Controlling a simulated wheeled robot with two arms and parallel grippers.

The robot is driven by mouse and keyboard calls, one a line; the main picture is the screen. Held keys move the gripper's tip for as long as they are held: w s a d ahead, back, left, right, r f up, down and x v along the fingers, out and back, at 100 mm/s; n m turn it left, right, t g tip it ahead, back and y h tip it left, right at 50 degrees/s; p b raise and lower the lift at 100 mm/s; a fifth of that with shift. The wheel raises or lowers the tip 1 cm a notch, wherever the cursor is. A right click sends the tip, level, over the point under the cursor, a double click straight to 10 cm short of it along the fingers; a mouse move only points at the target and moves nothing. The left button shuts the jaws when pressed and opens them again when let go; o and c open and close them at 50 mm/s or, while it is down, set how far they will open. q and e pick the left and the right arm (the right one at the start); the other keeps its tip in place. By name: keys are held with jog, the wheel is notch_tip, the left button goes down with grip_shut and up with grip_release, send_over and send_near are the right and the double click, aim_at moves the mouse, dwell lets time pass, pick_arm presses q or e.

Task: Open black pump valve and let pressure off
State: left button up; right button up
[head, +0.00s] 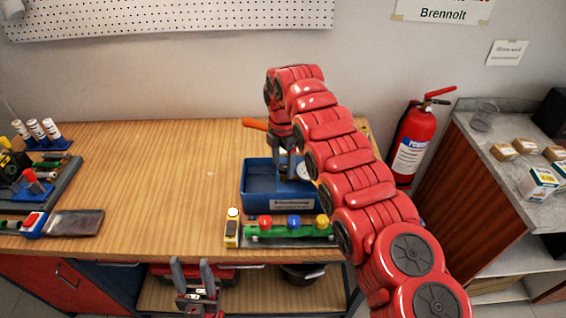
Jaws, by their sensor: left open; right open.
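The pump's blue tank (258,205) stands on the wooden bench, with a lettered label on its front wall. An orange handle (254,124) sticks out to the left behind my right gripper, and a white dial (306,169) shows at the tank's right side. My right gripper (284,166) points down over the tank, its fingers apart. Whether it touches anything there I cannot tell. The black valve cannot be made out; my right arm covers much of the pump. My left gripper (194,275) is open and empty, low in front of the bench edge.
A green manifold (290,232) with red, blue and yellow knobs lies before the tank, beside a small yellow device (232,228). Tools and a dark tray (75,223) are at left. The bench's middle-left is clear. A fire extinguisher (414,140) hangs at right.

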aim_at(283, 167)
notch_tip(283, 167, up, 3)
jog(key=shift+a+f, duration=0.1)
notch_tip(283, 167, up, 15)
jog(key=p, duration=1.4)
jog(key=shift+f, duration=0.2)
jog(key=shift+s+f, duration=0.1)
